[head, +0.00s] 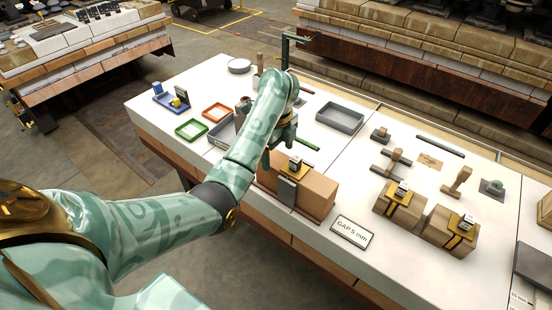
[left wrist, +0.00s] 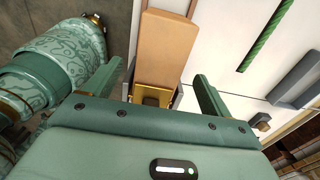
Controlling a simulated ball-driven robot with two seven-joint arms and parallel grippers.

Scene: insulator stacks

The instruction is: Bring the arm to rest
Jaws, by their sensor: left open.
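My left arm (head: 245,150) reaches from the lower left over the white table. Its gripper (head: 285,149) is open above a long tan block (head: 316,194). The block has a grey plate on its front and a small yellow-and-black piece on top. In the left wrist view the open gripper (left wrist: 158,82) has its two fingers apart, with the tan block (left wrist: 165,48) and a yellow piece (left wrist: 152,95) showing between them. Nothing is seen held in the jaws. My right gripper is not in view.
The white table (head: 300,238) carries a "GAP 5 mm" sign (head: 352,232), two tan blocks with yellow pieces to the right, a grey tray (head: 340,117), and orange (head: 216,112) and green (head: 191,130) trays. A dark green post stands at the back. Floor is free at left.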

